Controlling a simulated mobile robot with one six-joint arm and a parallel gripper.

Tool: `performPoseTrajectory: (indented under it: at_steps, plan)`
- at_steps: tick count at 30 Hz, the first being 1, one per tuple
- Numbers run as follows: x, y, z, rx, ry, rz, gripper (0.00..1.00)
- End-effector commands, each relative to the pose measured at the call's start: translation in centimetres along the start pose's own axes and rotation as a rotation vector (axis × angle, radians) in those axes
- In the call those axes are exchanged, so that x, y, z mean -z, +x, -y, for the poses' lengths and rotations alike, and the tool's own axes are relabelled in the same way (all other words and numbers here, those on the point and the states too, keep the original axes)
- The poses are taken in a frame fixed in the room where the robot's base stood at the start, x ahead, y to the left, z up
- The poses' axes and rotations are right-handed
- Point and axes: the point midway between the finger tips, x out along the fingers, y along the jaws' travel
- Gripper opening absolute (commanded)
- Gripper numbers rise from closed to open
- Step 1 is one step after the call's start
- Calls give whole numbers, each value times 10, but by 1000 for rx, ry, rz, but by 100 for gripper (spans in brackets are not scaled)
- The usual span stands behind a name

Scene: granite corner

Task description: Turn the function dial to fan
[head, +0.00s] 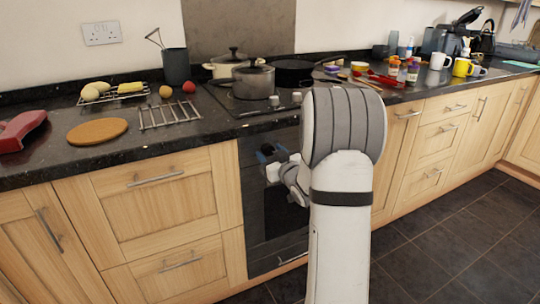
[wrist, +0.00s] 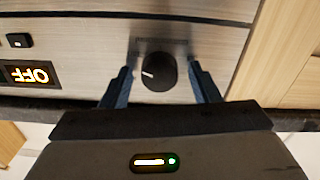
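The function dial (wrist: 160,72) is a round black knob on the brushed-metal panel, with a white mark pointing to the left in the wrist view. My gripper (wrist: 160,67) is open, with one blue finger on each side of the dial. A gap shows between each finger and the knob. The lit display (wrist: 30,75) reads OFF upside down in the wrist view. In the head view my gripper (head: 272,153) is at the upper front of the oven (head: 262,217), and my arm hides the dial there.
A small black button (wrist: 19,41) sits near the display. Above the oven, the hob holds a lidded grey pot (head: 253,82). A wire rack (head: 169,115) and round wooden board (head: 97,131) lie on the counter at left. The dark tiled floor (head: 440,245) at right is clear.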

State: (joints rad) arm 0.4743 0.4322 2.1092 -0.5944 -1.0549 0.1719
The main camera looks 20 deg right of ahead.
Motion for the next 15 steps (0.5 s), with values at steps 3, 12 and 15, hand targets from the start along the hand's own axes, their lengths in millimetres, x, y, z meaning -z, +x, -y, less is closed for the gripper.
performPoseTrajectory:
  at_steps: [3, 12, 15]
  plan:
    - [0, 0, 0, -1, 0, 0, 59]
    - [1, -14, -1, -2, 1, 0, 59]
    - [1, -31, -1, -4, 2, 1, 59]
